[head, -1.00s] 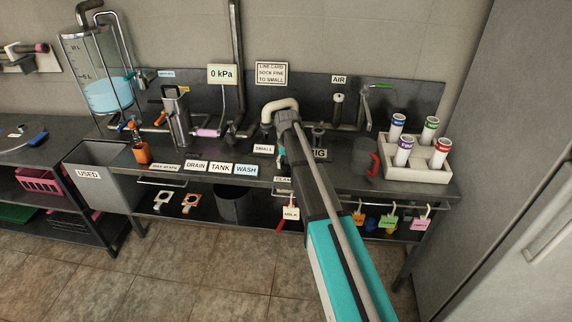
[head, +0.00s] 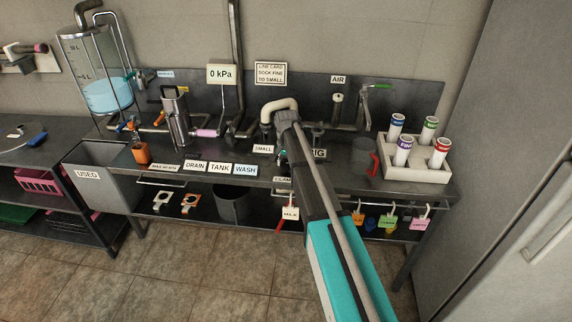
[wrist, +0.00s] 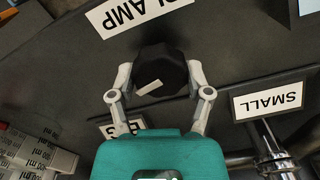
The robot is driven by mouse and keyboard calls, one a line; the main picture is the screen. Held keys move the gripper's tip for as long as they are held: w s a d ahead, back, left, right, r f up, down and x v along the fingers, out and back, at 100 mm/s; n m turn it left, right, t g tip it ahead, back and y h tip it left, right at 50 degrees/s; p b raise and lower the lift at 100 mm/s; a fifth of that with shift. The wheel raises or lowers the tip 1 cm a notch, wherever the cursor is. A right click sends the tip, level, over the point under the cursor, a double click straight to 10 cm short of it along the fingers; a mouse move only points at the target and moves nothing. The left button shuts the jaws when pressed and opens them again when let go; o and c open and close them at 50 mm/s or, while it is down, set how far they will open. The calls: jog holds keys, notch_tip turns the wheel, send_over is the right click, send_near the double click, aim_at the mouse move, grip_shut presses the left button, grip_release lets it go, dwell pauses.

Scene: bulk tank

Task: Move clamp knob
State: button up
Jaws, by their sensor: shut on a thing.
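The clamp knob (wrist: 160,70) is black and many-sided, with a pale pointer mark on its face, in the wrist view. My gripper (wrist: 159,80) is shut on it, with one finger against each side. The CLAMP label (wrist: 148,12) shows upside down just beyond the knob. In the head view the CLAMP label (head: 283,180) sits on the bench front, partly covered.
The SMALL label (wrist: 268,101) and a metal fitting (wrist: 270,150) lie right of my gripper in the wrist view. In the head view, a rack of tubes (head: 415,170) and a grey mug (head: 364,157) stand to the right. Tags hang below the bench front.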

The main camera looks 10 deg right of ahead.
jog(key=o, duration=1.1)
jog(key=shift+o, duration=0.2)
